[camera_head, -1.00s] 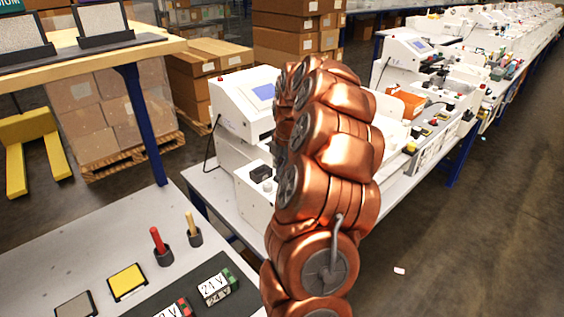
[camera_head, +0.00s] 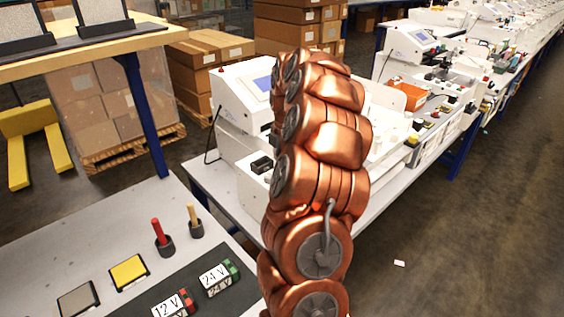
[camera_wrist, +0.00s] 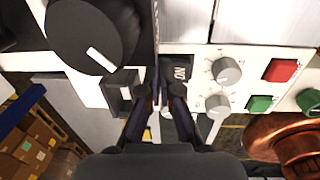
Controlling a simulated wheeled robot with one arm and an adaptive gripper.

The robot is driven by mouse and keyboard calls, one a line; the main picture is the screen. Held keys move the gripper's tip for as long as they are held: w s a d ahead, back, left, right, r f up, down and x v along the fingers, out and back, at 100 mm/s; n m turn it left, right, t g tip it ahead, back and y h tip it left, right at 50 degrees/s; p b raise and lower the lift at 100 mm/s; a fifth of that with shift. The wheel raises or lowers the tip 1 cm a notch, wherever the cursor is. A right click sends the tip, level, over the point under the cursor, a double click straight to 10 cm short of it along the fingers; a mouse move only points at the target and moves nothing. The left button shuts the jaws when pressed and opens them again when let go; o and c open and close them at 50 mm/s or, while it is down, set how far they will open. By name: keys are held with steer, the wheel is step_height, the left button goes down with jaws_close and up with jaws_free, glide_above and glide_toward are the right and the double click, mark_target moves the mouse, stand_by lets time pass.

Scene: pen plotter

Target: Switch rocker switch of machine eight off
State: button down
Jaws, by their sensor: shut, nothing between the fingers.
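In the wrist view, a small black rocker switch (camera_wrist: 180,73) with white lettering sits on the white panel of a machine. My gripper (camera_wrist: 162,90) is shut and empty, its fingertips right at the lower left of the switch; I cannot tell whether they touch it. Which way the rocker is tipped is unclear. In the head view, a white machine with a blue screen (camera_head: 232,88) stands behind my copper arm, which hides my gripper and much of the machine's front. No machine number is readable.
Beside the switch are a large black dial (camera_wrist: 95,35), two grey knobs (camera_wrist: 225,70), a red button (camera_wrist: 281,70) and a green button (camera_wrist: 260,104). A bench with 12 V and 24 V blocks (camera_head: 215,277) is at front left. The right floor is mostly clear.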

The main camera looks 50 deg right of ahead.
steer(key=shift+s+b, duration=0.3)
steer(key=shift+s, duration=0.5)
steer(key=shift+r, duration=0.55)
step_height(320, 180, up, 13)
steer(key=s+b, duration=0.1)
steer(key=s, duration=0.1)
steer(key=shift+a+b, duration=0.2)
steer(key=shift+b, duration=0.15)
steer(key=shift+f, duration=0.1)
